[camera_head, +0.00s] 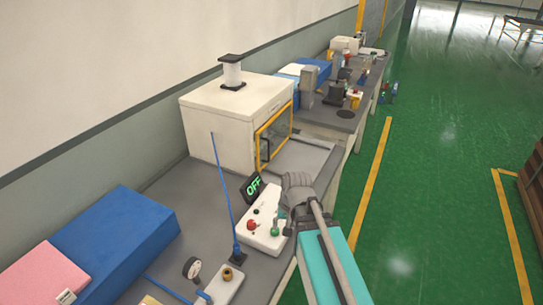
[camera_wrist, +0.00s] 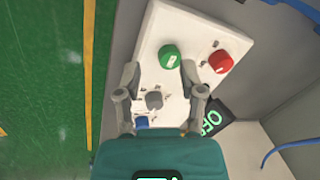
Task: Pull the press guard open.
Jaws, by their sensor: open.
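The press (camera_head: 222,115) is a white box on the grey bench in the head view. Its guard (camera_head: 276,130) is a clear panel in a yellow frame on the box's right-hand face, with a dark upright handle (camera_head: 264,150). The guard appears to lie flush over the opening. My gripper (camera_head: 284,216) is nearer the camera than the guard, above the white control box (camera_head: 262,232). In the wrist view my gripper (camera_wrist: 160,76) is open and empty, its fingers spread below the green knob (camera_wrist: 169,57). The guard is not seen in the wrist view.
A sign reading OFF (camera_head: 253,187) stands behind the control box, which also bears a red button (camera_wrist: 220,62). A thin blue rod (camera_head: 222,190) rises left of it. Blue foam (camera_head: 120,240) and pink foam (camera_head: 40,278) lie front left.

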